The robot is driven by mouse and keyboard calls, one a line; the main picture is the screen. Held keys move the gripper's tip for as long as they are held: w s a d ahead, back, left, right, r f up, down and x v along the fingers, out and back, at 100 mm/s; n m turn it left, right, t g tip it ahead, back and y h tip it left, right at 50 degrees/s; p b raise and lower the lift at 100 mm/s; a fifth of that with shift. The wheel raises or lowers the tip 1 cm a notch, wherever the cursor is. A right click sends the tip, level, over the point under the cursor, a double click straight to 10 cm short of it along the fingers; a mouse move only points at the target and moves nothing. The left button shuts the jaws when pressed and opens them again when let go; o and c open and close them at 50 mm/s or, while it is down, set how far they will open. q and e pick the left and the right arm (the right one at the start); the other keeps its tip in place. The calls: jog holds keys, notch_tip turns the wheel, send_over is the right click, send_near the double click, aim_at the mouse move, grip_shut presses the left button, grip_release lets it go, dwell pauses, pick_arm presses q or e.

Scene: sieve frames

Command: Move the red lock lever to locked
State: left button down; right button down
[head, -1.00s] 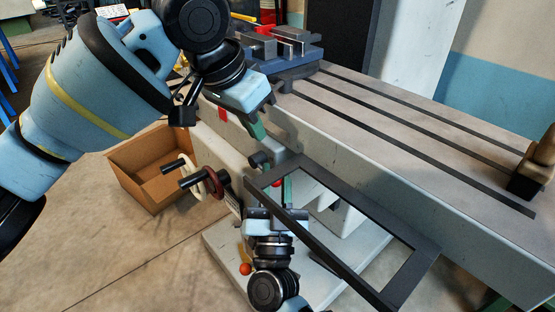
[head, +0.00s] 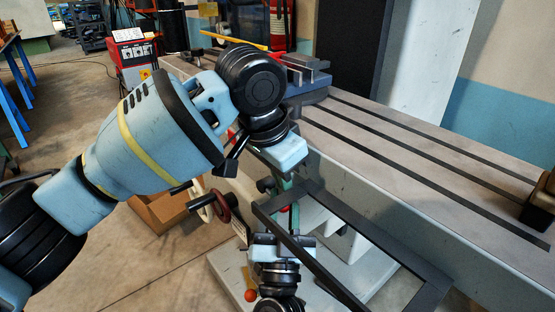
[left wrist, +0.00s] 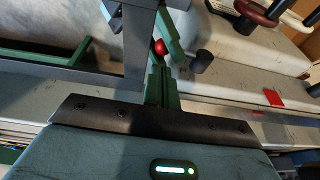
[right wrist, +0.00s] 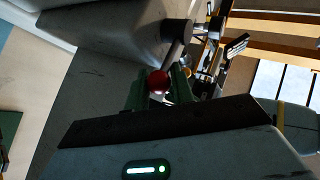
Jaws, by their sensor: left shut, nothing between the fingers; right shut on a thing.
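The red lock lever's round knob (right wrist: 157,82) sits between the green fingers of my right gripper (right wrist: 160,94) in the right wrist view. That gripper is shut on it. In the head view, the red knob (head: 285,208) shows small beside the right gripper's fingers, under the machine table's front. The lever's arm is mostly hidden. My left gripper (left wrist: 160,85) is shut and empty, its fingertips close to the red knob (left wrist: 160,46) and to a green finger of my right gripper. In the head view, the left gripper (head: 284,184) points down just above the right one.
A dark rectangular frame (head: 325,207) crosses in front of the machine close to both grippers. A black knob (left wrist: 202,61) is right of the left fingers. A handwheel (head: 222,206) and a cardboard box (head: 162,213) are left. The slotted table (head: 400,160) is largely bare.

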pick_arm(q)
jog(key=shift+x, duration=1.5)
pick_arm(e)
jog(key=shift+f, duration=0.35)
pick_arm(q)
jog(key=shift+s+a+f, duration=0.15)
jog(key=shift+s+f, duration=0.1)
jog(key=shift+f, duration=0.4)
pick_arm(e)
jog(key=shift+r, duration=0.1)
pick_arm(q)
jog(key=shift+w+f, duration=0.1)
pick_arm(e)
jog(key=c, duration=1.2)
grip_release()
jog(key=shift+w, duration=0.1)
jog(key=shift+c, duration=0.2)
jog(key=shift+r, duration=0.1)
pick_arm(q)
jog(key=shift+r, duration=0.3)
pick_arm(e)
jog(key=shift+r, duration=0.1)
